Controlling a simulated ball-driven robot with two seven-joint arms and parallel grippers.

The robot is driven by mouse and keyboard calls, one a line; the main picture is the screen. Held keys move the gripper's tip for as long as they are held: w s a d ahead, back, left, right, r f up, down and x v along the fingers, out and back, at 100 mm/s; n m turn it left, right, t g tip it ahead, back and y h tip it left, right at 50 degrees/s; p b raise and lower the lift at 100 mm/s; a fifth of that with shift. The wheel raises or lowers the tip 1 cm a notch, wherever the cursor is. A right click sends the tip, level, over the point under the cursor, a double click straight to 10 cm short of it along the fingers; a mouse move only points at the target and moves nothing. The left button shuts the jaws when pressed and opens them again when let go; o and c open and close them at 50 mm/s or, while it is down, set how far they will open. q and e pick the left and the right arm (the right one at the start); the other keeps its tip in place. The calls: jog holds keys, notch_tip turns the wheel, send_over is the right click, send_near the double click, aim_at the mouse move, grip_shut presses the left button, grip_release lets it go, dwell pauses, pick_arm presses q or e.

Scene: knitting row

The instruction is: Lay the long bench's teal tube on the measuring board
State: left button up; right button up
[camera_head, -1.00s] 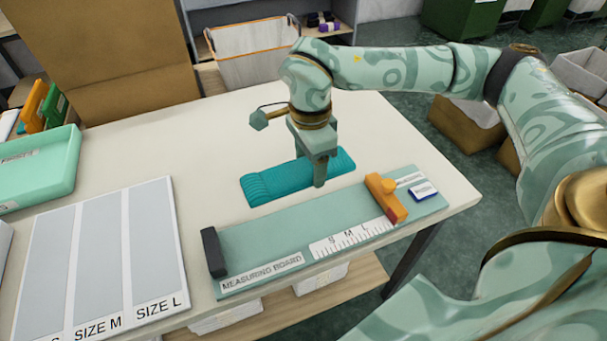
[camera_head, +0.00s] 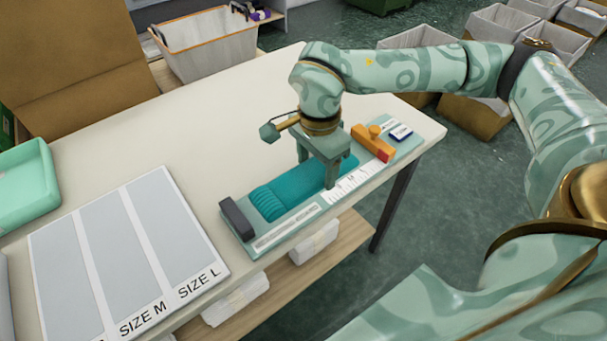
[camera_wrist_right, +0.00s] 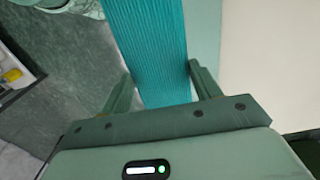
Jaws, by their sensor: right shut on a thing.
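The teal tube (camera_head: 288,194) is a ribbed knitted piece lying lengthwise along the measuring board (camera_head: 286,228), between its dark end block (camera_head: 237,220) and its orange slider (camera_head: 373,148). Whether it rests on the board or hangs just above it, I cannot tell. My right gripper (camera_head: 317,172) comes down from above and is shut on the tube towards its right end. In the right wrist view, the tube (camera_wrist_right: 150,40) runs between the two fingers (camera_wrist_right: 160,86). The gripper hides part of the tube and the board's scale. My left gripper is out of view.
A board with SIZE M and SIZE L fields (camera_head: 125,250) lies left of the measuring board. A mint tray (camera_head: 30,190) stands at the far left. A blue and white block (camera_head: 401,134) sits at the board's right end. The tabletop (camera_head: 210,130) behind is bare.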

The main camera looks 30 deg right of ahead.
aim_at(304, 165)
jog(key=w+f, duration=0.2)
jog(key=w+f+b, duration=0.1)
jog(key=f, duration=0.1)
jog(key=w+d+f+b, duration=0.1)
jog(key=w, duration=0.1)
jog(key=shift+w+f, duration=0.3)
jog(key=shift+f, duration=0.1)
jog(key=f, duration=0.1)
jog(key=f+b, duration=0.1)
jog(key=f, duration=0.2)
jog(key=shift+w+b, duration=0.35)
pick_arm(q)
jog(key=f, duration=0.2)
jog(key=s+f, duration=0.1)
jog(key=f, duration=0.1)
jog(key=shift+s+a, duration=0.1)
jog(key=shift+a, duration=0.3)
pick_arm(e)
jog(key=shift+r, duration=0.15)
jog(key=shift+s, duration=0.1)
jog(key=o, duration=0.9)
jog(key=shift+o, duration=0.2)
